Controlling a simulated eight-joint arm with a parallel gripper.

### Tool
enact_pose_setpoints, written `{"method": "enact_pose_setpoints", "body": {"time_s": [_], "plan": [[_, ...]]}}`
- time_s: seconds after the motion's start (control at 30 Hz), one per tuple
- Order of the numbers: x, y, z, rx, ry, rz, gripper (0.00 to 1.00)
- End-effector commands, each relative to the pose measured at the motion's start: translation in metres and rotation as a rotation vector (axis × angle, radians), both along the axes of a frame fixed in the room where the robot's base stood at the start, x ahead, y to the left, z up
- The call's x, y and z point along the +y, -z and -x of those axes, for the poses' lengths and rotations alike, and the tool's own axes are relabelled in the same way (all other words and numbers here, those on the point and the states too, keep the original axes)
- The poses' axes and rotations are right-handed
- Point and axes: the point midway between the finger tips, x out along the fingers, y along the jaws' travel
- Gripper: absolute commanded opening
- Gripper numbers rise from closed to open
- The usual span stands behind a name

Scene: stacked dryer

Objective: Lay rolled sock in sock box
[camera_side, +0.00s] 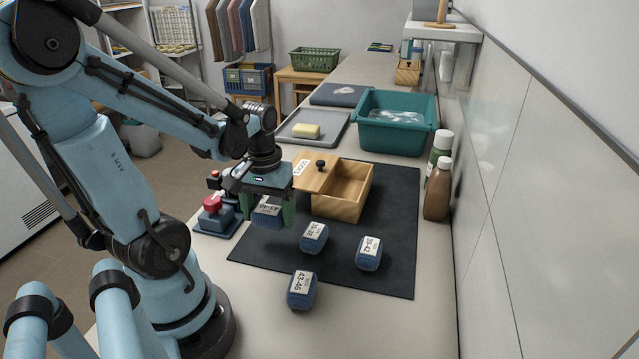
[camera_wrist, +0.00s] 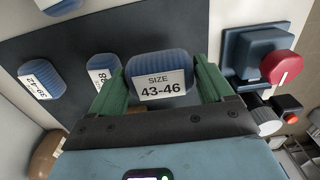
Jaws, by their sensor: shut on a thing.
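My gripper (camera_side: 268,218) is shut on a blue rolled sock (camera_wrist: 160,66) with a white label reading SIZE 43-46. The held sock also shows between the green fingers in the side view (camera_side: 266,215), left of the sock box; its height above the mat is hard to tell. The wooden sock box (camera_side: 340,208) stands on the dark mat. Its lid (camera_side: 315,178), with a black knob and a label, covers the left part; the right part is open. Three other rolled socks lie loose: one labelled 35-38 (camera_side: 314,237), one 39-42 (camera_side: 369,253), one 43-46 (camera_side: 302,290).
A teal tub (camera_side: 398,125) and a grey tray with a yellow block (camera_side: 306,131) are behind the box. Two bottles (camera_side: 438,190) stand at right by the wall.

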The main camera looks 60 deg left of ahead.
Motion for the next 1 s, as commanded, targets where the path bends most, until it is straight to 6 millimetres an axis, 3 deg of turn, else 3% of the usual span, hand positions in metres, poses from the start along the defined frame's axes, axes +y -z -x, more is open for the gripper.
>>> {"method": "enact_pose_setpoints", "body": {"time_s": [0.2,0.7,1.0], "plan": [[0.013,0.008,0.001,0.0,0.0,0.0,0.52],[0.014,0.046,0.001,0.0,0.001,0.0,0.52],[0.013,0.048,0.001,0.0,0.001,0.0,0.52]]}}
